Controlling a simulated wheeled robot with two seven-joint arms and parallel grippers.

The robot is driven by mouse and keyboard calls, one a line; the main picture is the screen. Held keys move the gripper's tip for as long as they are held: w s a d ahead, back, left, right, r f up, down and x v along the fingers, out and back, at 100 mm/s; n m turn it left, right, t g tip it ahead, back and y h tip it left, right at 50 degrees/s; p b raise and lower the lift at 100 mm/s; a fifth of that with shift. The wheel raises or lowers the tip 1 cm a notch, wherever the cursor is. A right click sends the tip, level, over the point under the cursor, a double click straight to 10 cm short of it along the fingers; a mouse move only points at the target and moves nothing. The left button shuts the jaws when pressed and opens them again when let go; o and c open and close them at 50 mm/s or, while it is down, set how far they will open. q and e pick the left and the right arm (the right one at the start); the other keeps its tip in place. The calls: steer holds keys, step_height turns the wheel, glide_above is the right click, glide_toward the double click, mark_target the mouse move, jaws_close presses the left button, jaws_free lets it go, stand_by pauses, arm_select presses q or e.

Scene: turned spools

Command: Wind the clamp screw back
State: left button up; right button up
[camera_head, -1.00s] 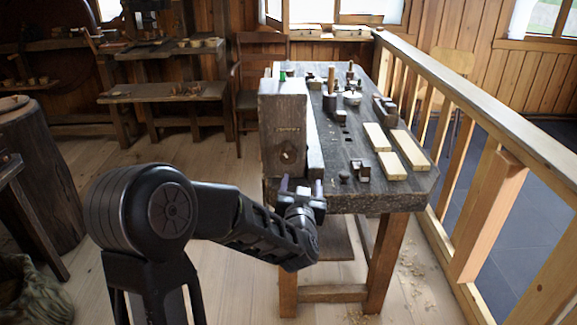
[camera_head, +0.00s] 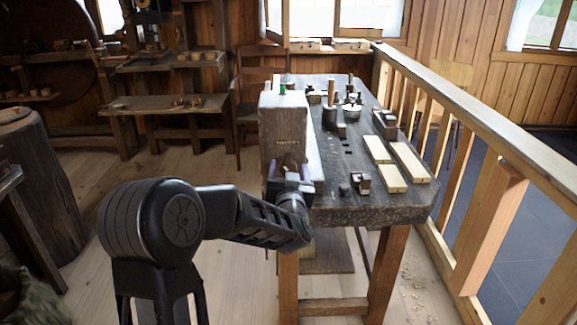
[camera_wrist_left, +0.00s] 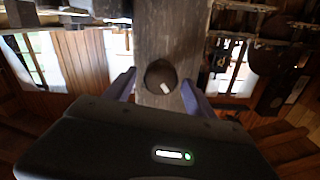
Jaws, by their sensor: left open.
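A tall grey block (camera_head: 283,122) stands at the near left end of the dark workbench (camera_head: 360,208). My left gripper (camera_head: 288,172) is in front of the block's near face, low down, and is open. In the left wrist view the clamp screw's round dark end (camera_wrist_left: 160,77) shows on the block's face, with a small pale mark on it. The two purple fingers of my left gripper (camera_wrist_left: 158,88) stand on either side of it, apart. Whether they touch it I cannot tell. In the head view the gripper mostly hides the screw end. My right gripper is not in view.
Pale wooden strips (camera_head: 409,161) and small dark blocks (camera_head: 361,182) lie on the bench to the right of the tall block. A wooden railing (camera_head: 480,120) runs along the right. The floor to the left of the bench is clear.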

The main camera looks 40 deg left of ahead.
arm_select(q)
steer(key=shift+x, duration=1)
steer(key=shift+c, duration=0.3)
steer(key=c, duration=1.3)
